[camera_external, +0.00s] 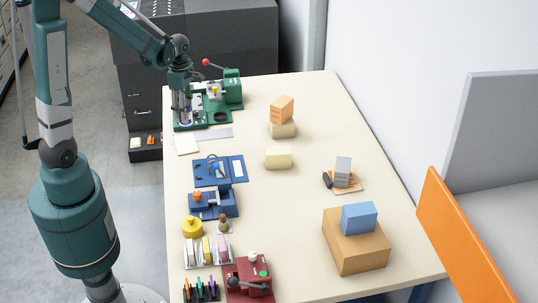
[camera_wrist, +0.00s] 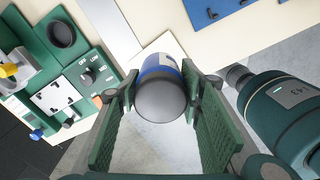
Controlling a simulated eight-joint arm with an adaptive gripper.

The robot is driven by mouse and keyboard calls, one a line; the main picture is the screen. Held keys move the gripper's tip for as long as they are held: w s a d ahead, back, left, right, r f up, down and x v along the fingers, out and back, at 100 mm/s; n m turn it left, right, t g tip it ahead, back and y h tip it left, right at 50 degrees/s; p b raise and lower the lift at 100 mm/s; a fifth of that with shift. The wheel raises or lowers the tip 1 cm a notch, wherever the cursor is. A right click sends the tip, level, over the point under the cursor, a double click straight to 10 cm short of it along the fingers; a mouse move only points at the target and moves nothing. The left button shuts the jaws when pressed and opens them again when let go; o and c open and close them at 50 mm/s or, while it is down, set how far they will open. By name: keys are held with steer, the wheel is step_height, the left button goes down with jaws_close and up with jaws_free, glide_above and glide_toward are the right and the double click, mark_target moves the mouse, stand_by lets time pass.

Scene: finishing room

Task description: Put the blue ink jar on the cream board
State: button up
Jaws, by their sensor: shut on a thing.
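The blue ink jar (camera_wrist: 160,98), with a dark grey lid and a blue band, sits between the two green finger pads of my gripper (camera_wrist: 160,82) in the wrist view. The pads are shut on its sides. In the outside view my gripper (camera_external: 182,118) points down at the far left of the table, and the jar cannot be made out there. The cream board (camera_external: 187,146) lies flat at the table's left edge, close to my gripper. In the wrist view the cream board (camera_wrist: 170,44) shows just beyond the jar, partly hidden by it. I cannot tell whether they touch.
A green machine (camera_external: 232,92) with a red knob stands right behind my gripper. A thin grey plate (camera_external: 217,133) lies right of the board. A blue tray (camera_external: 230,171) and blue fixture (camera_external: 222,204) lie nearer.

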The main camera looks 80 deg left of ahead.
steer(key=shift+s+a, duration=0.6)
steer(key=shift+s, duration=0.1)
glide_above(191, 144)
steer(key=shift+w+f+b, duration=0.1)
steer(key=shift+f+b, duration=0.2)
steer(key=shift+f, duration=2.6)
steer(key=shift+f, duration=2.05)
steer(key=shift+f+b, duration=0.1)
steer(key=shift+b, duration=0.2)
steer(key=o, duration=1.1)
steer(key=shift+c, duration=0.2)
